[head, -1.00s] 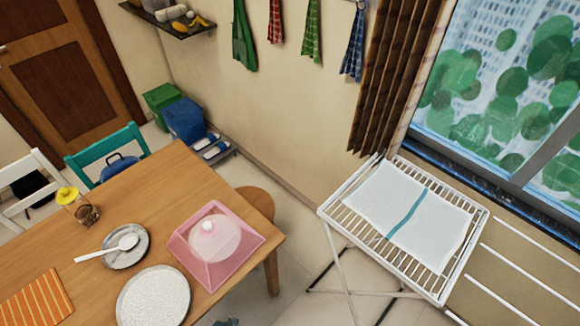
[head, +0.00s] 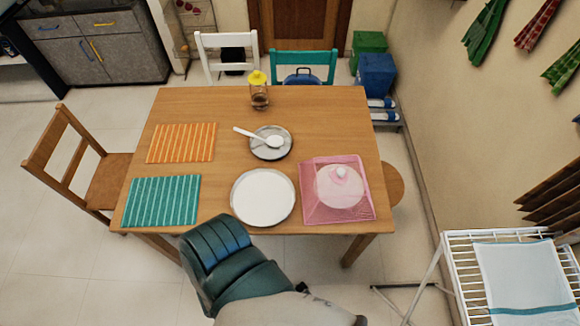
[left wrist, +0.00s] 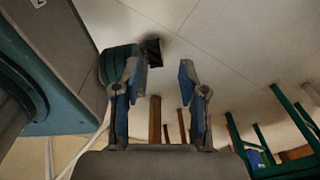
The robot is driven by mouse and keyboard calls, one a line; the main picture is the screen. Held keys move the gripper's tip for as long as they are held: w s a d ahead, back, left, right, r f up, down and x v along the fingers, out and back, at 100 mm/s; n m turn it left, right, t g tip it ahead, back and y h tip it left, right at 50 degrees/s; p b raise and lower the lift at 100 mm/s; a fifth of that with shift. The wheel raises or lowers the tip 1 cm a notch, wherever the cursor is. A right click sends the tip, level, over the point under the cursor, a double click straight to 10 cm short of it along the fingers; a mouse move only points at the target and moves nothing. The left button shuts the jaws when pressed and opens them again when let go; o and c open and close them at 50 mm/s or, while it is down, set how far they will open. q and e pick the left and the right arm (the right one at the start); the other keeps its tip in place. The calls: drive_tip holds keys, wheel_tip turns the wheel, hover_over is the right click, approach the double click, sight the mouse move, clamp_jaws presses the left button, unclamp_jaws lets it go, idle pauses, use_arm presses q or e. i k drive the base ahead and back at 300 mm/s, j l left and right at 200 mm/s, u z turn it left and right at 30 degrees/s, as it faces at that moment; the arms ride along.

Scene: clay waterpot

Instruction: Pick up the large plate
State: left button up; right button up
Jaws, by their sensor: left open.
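The large plate (head: 263,197) is round and white with a thin grey rim. It lies flat near the front edge of the wooden table (head: 325,110), in the middle. A smaller grey plate (head: 263,154) with a white spoon (head: 258,137) on it lies just behind it. My left gripper (left wrist: 162,75) shows in the left wrist view with its two fingers apart and nothing between them. In the head view, a dark teal arm part of mine is in front of the table, below the large plate. No gripper fingers show there. My right gripper is not seen.
A pink mesh food cover (head: 310,204) stands right of the large plate. A green striped mat (head: 161,201) and an orange striped mat (head: 181,143) lie to the left. A jar with a yellow top (head: 259,90) stands at the back. A wooden chair (head: 84,165) stands at left.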

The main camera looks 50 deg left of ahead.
sight(261, 198)
drive_tip(key=j+u, duration=0.1)
drive_tip(key=u, duration=0.3)
drive_tip(key=j+u, duration=0.15)
drive_tip(key=u, duration=0.25)
drive_tip(key=j+u, duration=0.15)
drive_tip(key=u, duration=0.3)
drive_tip(key=j+u, duration=0.15)
drive_tip(key=u, duration=0.25)
drive_tip(key=k+j, duration=0.05)
